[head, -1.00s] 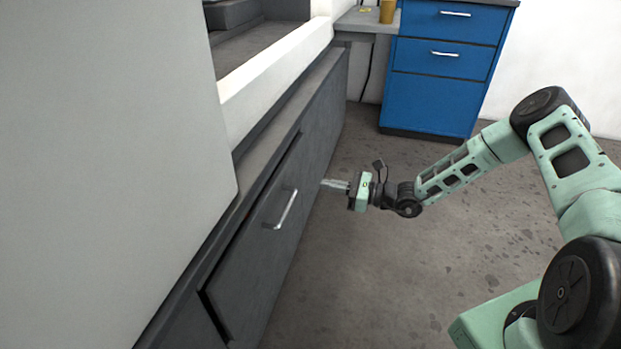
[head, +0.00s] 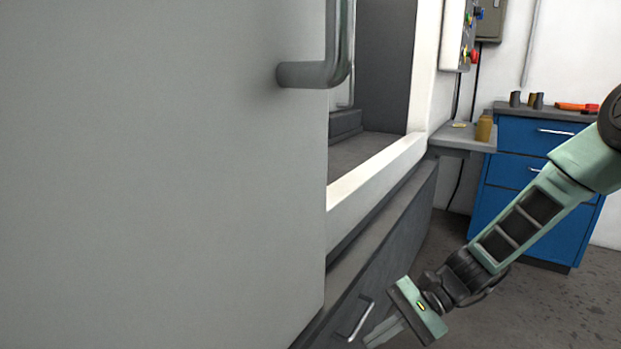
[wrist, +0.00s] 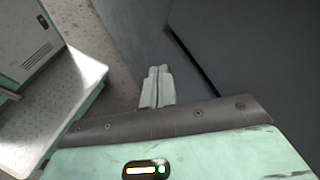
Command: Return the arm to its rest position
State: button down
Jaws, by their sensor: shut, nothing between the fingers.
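My gripper (head: 374,341) is at the lower middle of the head view, pointing down and left, in front of the grey drawer front under the machine. Its fingertips are near the drawer handle (head: 360,318) in the picture; I cannot tell how far apart they are in depth. In the wrist view my gripper (wrist: 158,70) shows its two pale fingers side by side and shut, with nothing between them. My green arm comes in from the right side of the head view.
A large grey door (head: 160,180) with a bar handle (head: 315,74) fills the left. The dark drawer front (head: 400,250) is close to my gripper. A blue cabinet (head: 525,195) stands at the back right, beside a small shelf (head: 465,141) with a brown container (head: 484,128). Floor shows at lower right.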

jog(key=s+d+r+n+t+h, duration=0.1)
jog(key=s+r+n+t+h, duration=0.1)
jog(key=s+r+n+h, duration=0.55)
jog(key=s+d+r+n+t+h, duration=0.15)
jog(key=s+r+n+h, duration=0.25)
jog(key=s+n, duration=0.65)
notch_tip(320, 180, up, 28)
jog(key=s+m+p, duration=0.1)
jog(key=p, duration=2.7)
jog(key=shift+s+a+f+m, duration=0.15)
jog(key=shift+s+a+m, duration=0.1)
jog(key=shift+s+m, duration=0.05)
